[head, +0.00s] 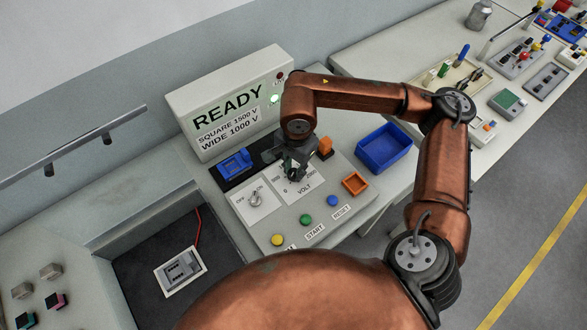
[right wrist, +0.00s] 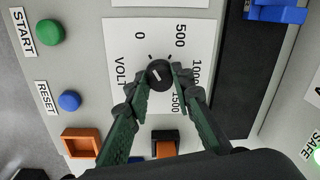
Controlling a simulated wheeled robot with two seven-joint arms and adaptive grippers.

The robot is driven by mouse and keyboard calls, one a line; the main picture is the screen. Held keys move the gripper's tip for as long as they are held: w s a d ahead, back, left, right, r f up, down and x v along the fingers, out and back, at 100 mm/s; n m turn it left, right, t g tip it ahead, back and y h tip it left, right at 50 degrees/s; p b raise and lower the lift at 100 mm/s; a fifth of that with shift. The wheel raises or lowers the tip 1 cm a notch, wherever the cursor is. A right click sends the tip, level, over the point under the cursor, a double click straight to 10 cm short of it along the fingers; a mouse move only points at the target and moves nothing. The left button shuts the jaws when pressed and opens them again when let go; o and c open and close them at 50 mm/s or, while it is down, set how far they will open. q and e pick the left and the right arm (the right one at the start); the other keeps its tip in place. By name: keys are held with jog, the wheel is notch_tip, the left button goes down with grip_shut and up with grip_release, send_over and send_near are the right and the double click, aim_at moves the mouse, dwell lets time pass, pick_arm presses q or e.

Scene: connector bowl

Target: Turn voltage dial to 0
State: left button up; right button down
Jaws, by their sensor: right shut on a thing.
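The voltage dial (right wrist: 160,74) is a small black round knob on a white plate in the right wrist view. Its scale reads 0, 500, 1000 and 1500, with VOLT beside it. A short pale mark shows on the knob, but I cannot tell which value it points at. My right gripper (right wrist: 159,83) has its two green fingertips on either side of the knob, shut on it. In the head view my right gripper (head: 294,174) is over the VOLT plate (head: 303,191) and hides most of the dial. My left gripper is not in view.
A display box (head: 228,108) reads READY, SQUARE 1500 V, WIDE 1000 V, with a green light. An OFF/ON knob (head: 254,199), yellow, green and blue buttons, and an orange square holder (head: 355,184) sit nearby. A blue bin (head: 384,148) stands right of the panel.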

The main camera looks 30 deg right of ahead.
aim_at(295, 173)
jog(key=c, duration=1.7)
grip_release()
jog(key=r, duration=1.2)
jog(key=shift+s+d, duration=0.15)
jog(key=shift+s, duration=0.1)
jog(key=shift+r, duration=0.1)
